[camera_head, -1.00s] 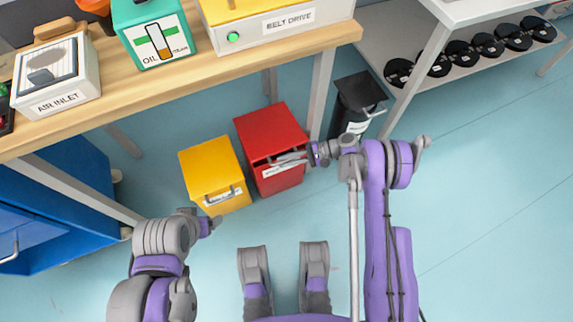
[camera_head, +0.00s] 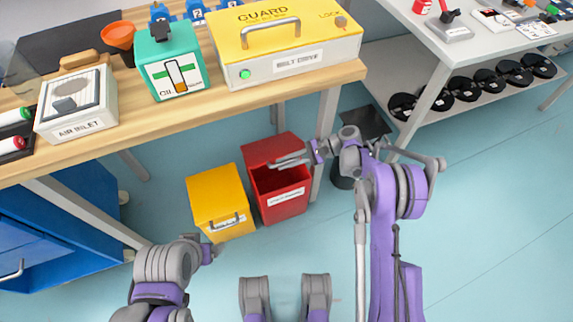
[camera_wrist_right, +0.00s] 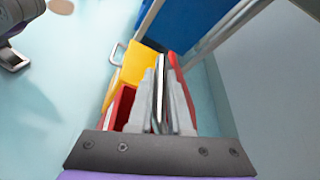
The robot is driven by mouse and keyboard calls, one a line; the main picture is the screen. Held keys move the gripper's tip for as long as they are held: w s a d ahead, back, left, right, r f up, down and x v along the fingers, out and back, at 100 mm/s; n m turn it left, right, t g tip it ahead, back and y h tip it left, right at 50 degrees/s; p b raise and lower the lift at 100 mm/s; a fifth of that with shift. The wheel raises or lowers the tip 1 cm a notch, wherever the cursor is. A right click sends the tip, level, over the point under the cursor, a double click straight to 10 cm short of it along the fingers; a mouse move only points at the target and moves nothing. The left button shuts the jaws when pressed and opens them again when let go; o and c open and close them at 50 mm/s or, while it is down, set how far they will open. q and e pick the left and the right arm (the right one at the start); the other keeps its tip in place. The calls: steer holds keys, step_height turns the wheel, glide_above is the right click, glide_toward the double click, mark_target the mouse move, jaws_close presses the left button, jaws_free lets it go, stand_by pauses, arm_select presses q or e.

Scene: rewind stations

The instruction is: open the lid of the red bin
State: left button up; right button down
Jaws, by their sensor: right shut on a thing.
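The red bin (camera_head: 286,204) stands on the floor under the bench, right of the yellow bin. Its lid (camera_head: 270,149) is tilted up at the front, and the dark inside shows below it. My right gripper (camera_head: 290,160) is shut at the lid's front edge. In the right wrist view the fingers (camera_wrist_right: 163,95) are close together on a thin bar, with the red bin (camera_wrist_right: 122,108) beside them. The fingers hide most of the lid handle. My left gripper (camera_head: 210,252) is low, in front of the yellow bin; its fingers are hard to make out.
The yellow bin (camera_head: 220,203) stands close beside the red one, lid shut. A black bin (camera_head: 362,125) is at the right by the bench leg. The wooden bench (camera_head: 130,125) overhangs behind. A blue cabinet (camera_head: 70,225) stands left. The floor at the right is clear.

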steer(key=c, duration=0.8)
jaws_free()
steer(key=shift+c, duration=0.2)
steer(key=p+v, duration=0.1)
steer(key=v, duration=1)
